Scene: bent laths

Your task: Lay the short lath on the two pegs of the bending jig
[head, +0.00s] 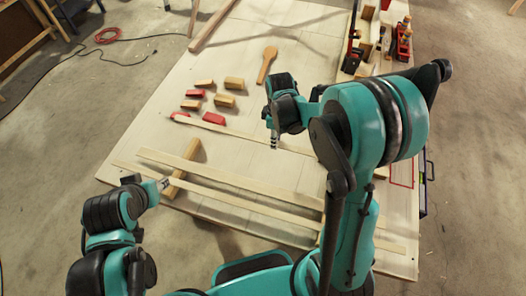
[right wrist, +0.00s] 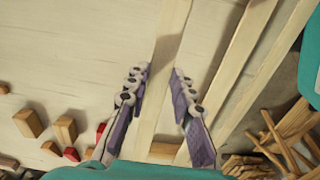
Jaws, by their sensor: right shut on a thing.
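A pale lath (head: 225,130), which looks like the short one, runs across the table beneath my right gripper (head: 274,143). In the right wrist view this lath (right wrist: 172,40) passes between the fingers of the right gripper (right wrist: 160,88), which is shut on it. Two longer laths, one farther (head: 230,180) and one nearer (head: 225,196), run across the front of the table, over a wooden crosspiece (head: 190,152). My left gripper (head: 163,184) is beside the crosspiece and the nearer lath; its jaws are too small to judge. I cannot make out the jig's pegs; my right arm hides part of that area.
Tools (head: 403,40) stand at the back right. The right wrist view shows loose sticks (right wrist: 285,135) at lower right. The table's back middle is mostly clear.

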